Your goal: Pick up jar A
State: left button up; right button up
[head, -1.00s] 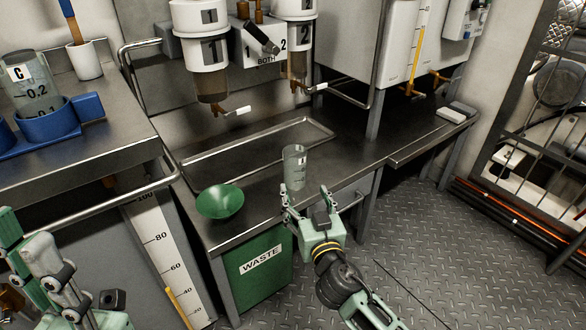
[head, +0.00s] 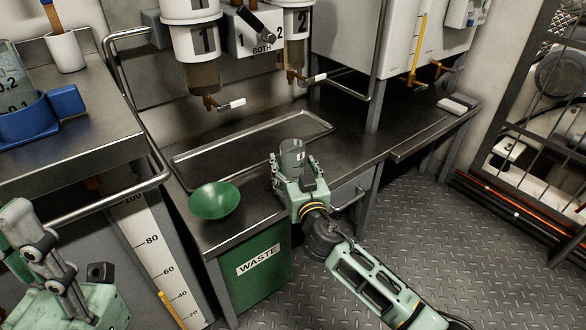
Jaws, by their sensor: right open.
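A clear glass jar (head: 291,152) stands upright on the steel counter, in front of the shallow tray. It has a small pale label whose letter I cannot read, so I cannot tell whether it is jar A. My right gripper (head: 294,168) is open, with its fingers on either side of the jar's lower part; the gripper hides the jar's base. I cannot tell whether the fingers touch the glass. My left gripper (head: 28,228) is at the lower left, far from this jar, and its fingertips are not clear.
A green bowl (head: 214,200) sits on the counter left of the jar. A rimmed tray (head: 246,148) lies behind it, under dispensers with taps (head: 222,104). A blue holder (head: 28,122) with another jar stands on the left bench. The counter to the right is mostly clear.

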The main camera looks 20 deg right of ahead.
jog(key=shift+w, duration=0.2)
jog(key=shift+c, duration=0.6)
jog(key=c, duration=1.1)
jog(key=shift+c, duration=0.3)
jog(key=shift+r, duration=0.15)
